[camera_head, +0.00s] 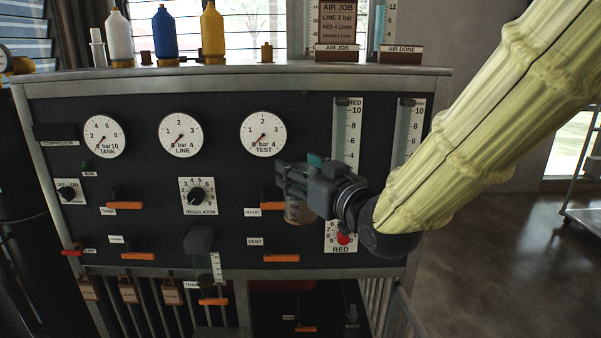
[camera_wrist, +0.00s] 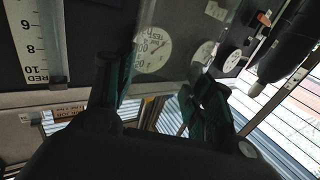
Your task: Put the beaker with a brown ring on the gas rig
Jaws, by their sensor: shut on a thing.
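My gripper (camera_head: 290,183) is in front of the right half of the gas rig's dark panel (camera_head: 225,225), below the TEST gauge. It is shut on a small greyish vessel with a brown band (camera_head: 299,211), which appears to be the beaker. The vessel hangs below the fingers, partly hidden by them, in front of the panel near the OUTLET label. In the wrist view the two fingers (camera_wrist: 160,95) stand apart, with a gauge face showing beyond them; the beaker cannot be made out clearly there.
The rig's top ledge (camera_head: 230,72) carries white, blue and yellow bottles (camera_head: 165,35) and an AIR JOB sign (camera_head: 338,30). Orange levers (camera_head: 282,258) stick out of the panel. A small dark platform (camera_head: 199,240) juts out at lower centre. Open floor lies at the right.

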